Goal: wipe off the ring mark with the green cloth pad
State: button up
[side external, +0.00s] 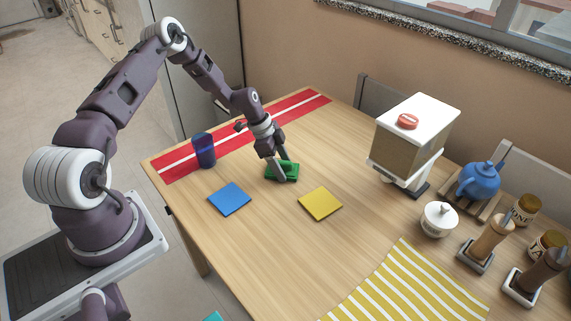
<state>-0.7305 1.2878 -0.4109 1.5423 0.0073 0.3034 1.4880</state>
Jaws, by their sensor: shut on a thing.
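The green cloth pad (291,173) is in the middle of the wooden table, between the blue and yellow squares and a little behind them. My gripper (280,176) points down at it and is shut on it. The pad is at or very near the table top; I cannot tell whether it touches. My fingers cover part of it. I see no ring mark on the bare wood; it may be under the pad or too faint at this size.
A blue square (229,199) and a yellow square (320,203) lie flat nearby. A dispenser (410,150), white pot (439,218), blue teapot (478,181) and striped cloth (407,290) are on the right.

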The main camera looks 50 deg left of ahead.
jog(key=shift+a, duration=3.1)
jog(key=shift+d, duration=3.95)
jog(key=shift+a, duration=3.95)
jog(key=shift+d, duration=3.85)
jog(key=shift+d+r, duration=0.1)
jog(key=shift+d, duration=0.15)
jog(key=shift+r, duration=3.95)
